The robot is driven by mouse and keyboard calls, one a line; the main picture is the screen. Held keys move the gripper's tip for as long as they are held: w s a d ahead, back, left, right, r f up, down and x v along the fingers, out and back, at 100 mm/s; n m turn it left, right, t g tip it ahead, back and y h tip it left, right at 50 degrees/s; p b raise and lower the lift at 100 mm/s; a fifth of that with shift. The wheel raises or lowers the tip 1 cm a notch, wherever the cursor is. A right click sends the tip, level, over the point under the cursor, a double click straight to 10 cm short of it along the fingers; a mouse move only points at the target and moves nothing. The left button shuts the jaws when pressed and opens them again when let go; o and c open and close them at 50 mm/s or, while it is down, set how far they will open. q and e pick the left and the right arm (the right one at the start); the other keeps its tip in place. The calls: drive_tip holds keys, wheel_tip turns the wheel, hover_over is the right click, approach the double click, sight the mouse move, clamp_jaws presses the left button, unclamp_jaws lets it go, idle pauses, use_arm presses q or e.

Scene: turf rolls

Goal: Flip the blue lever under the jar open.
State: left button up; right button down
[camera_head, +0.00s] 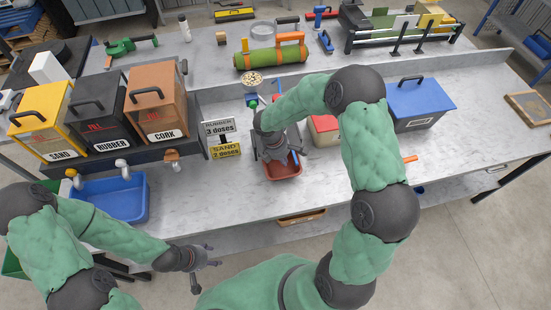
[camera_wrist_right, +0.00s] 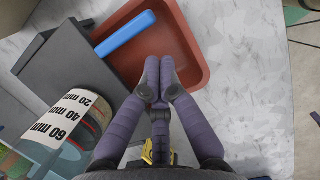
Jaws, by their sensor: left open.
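A blue bar (camera_wrist_right: 125,33), which looks like the lever, extends from a dark grey block (camera_wrist_right: 70,75) over the red tray (camera_wrist_right: 185,45) in the right wrist view. Part of the blue bar (camera_head: 295,157) shows beside my right gripper in the head view. A clear vessel with a millimetre scale (camera_wrist_right: 62,125), likely the jar, is at the lower left of the wrist view; my gripper hides most of it in the head view. My right gripper (camera_wrist_right: 158,78) has its fingertips together over the tray, apart from the bar in the picture. My left gripper (camera_head: 203,257) is open and empty before the table.
A sign with dose counts (camera_head: 222,140) stands left of the tray. A blue bin (camera_head: 110,198) and lidded boxes for sand, rubber and cork (camera_head: 158,97) are further left. A blue-lidded box (camera_head: 420,100) stands to the right. The table's right front is mostly clear.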

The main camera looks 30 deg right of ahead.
drive_tip(key=shift+s+d, duration=0.2)
drive_tip(key=shift+d, duration=0.45)
drive_tip(key=shift+s+d+n, duration=0.3)
drive_tip(key=shift+s+n, duration=0.1)
drive_tip(key=shift+n, duration=0.6)
